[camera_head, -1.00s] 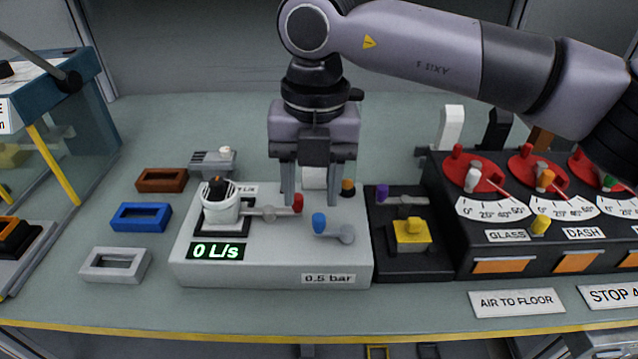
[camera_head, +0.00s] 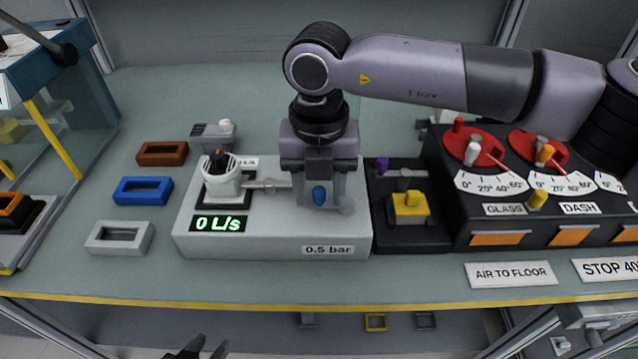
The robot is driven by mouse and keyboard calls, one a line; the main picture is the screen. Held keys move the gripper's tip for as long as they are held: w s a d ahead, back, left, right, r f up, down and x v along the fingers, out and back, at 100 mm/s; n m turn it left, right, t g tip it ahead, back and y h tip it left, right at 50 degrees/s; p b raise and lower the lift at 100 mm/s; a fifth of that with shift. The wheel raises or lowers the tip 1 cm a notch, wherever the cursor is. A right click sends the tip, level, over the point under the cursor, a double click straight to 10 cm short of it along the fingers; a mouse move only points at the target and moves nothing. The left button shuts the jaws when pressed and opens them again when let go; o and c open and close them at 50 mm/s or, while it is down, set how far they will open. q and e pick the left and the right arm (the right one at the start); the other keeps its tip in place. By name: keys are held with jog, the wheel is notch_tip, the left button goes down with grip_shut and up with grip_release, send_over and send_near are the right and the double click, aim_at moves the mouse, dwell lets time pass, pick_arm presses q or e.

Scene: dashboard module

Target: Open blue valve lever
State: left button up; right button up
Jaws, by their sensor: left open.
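The blue valve lever (camera_head: 320,195) is at the front right of the grey valve panel (camera_head: 240,241), its blue knob upright. Its grey arm reaches right to a round pivot (camera_head: 346,207). My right gripper (camera_head: 319,200) points down over the panel at this lever. Its fingers are at either side of the blue knob; I cannot tell whether they touch it. The red-knobbed lever is hidden behind this gripper, with only part of its grey arm (camera_head: 268,184) showing. My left gripper (camera_head: 202,349) shows at the bottom edge, open, empty and well away from the panel.
The panel display (camera_head: 219,223) reads 0 L/s, and its label reads 0.5 bar. A white cup-like fitting (camera_head: 221,183) stands left of my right gripper. A black box with a yellow block (camera_head: 409,206) is right of the panel. Brown, blue and white frames lie left.

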grip_shut()
